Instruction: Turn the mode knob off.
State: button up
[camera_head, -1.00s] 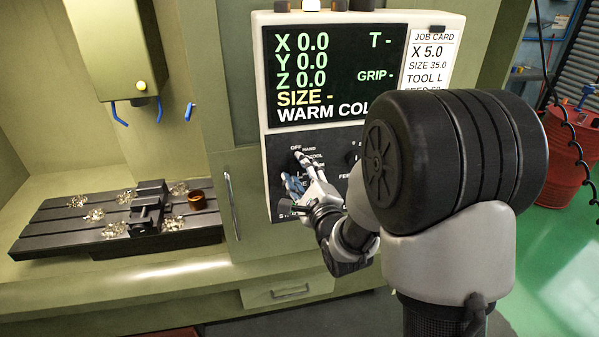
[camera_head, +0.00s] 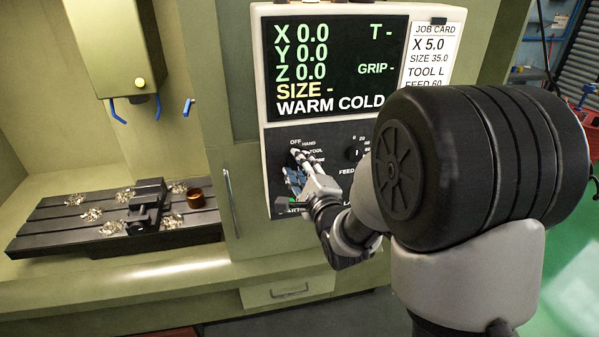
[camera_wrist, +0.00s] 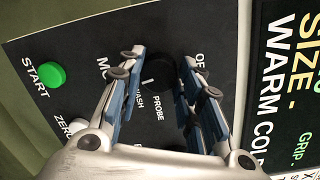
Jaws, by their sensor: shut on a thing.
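The mode knob (camera_wrist: 160,73) is round and black. It sits between my fingers in the wrist view, with a short white mark on the side near the WASH and PROBE labels. The OFF label shows to the right of it there. My gripper (camera_wrist: 160,62) has its blue-padded fingers on either side of the knob and is shut on it. In the head view my gripper (camera_head: 299,166) reaches the lower left of the control panel (camera_head: 277,150), below the OFF and HAND labels. The fingers mostly hide the knob there.
A green START button (camera_wrist: 51,75) and the ZERO button lie left of my fingers in the wrist view. A FEED dial (camera_head: 357,154) is to the right on the panel. The display (camera_head: 335,62) is above. My arm covers the panel's lower right.

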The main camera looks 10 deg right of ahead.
jog(key=n+b, duration=0.4)
jog(key=shift+f, duration=0.1)
jog(key=n+b, duration=0.4)
jog(key=shift+a+n+g+h+b, duration=0.1)
jog(key=shift+n+g+h+b, duration=0.2)
jog(key=shift+g+b, duration=0.1)
jog(key=n+h+b, duration=0.1)
jog(key=n+b, duration=0.3)
jog(key=b, duration=0.1)
jog(key=n+b, duration=0.3)
jog(key=n+h, duration=0.1)
jog(key=n, duration=0.2)
jog(key=n+p, duration=0.1)
jog(key=n, duration=0.3)
jog(key=shift+n+h, duration=0.3)
jog(key=n+p, duration=0.1)
jog(key=n, duration=0.3)
jog(key=shift+t, duration=0.3)
jog(key=shift+n+h, duration=0.4)
jog(key=shift+n, duration=1.7)
